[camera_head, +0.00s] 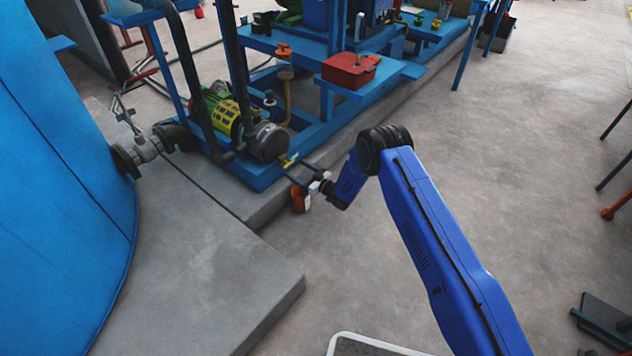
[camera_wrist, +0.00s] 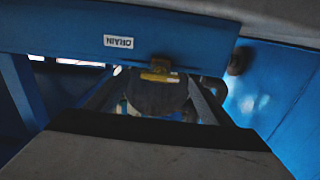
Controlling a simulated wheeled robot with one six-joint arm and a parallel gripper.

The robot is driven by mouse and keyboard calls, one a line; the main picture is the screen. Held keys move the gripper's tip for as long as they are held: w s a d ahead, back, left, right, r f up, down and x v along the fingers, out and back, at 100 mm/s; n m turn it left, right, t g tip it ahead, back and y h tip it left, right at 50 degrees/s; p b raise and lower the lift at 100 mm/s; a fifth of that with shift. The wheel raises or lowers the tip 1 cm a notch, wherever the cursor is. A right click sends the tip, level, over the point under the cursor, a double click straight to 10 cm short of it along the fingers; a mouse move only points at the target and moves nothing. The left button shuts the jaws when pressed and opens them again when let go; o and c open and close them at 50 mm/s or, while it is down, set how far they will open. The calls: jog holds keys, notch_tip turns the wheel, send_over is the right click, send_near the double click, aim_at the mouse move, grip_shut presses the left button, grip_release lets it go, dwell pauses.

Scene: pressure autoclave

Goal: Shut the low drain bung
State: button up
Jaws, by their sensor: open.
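The drain bung shows in the wrist view as a small yellow handle (camera_wrist: 160,75) at the lower edge of a blue beam, close to an upside-down white DRAIN label (camera_wrist: 118,41). In the head view the yellow handle (camera_head: 287,161) sticks out from the low front edge of the blue skid. My gripper (camera_head: 292,173) is open right by the handle. In the wrist view its two dark fingers (camera_wrist: 155,88) lie on either side of the yellow handle. I cannot tell whether they touch it. The bung's body behind the handle is mostly hidden.
A blue skid beam (camera_wrist: 200,40) runs just beyond my gripper. An orange-red object (camera_head: 300,198) with a white patch is just below my gripper. A pump (camera_head: 228,117) with a yellow guard stands behind. A concrete plinth (camera_head: 215,265) is to the left.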

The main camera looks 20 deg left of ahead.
jog(key=v, duration=1.2)
jog(key=shift+s+d+f, duration=0.1)
jog(key=shift+d, duration=0.05)
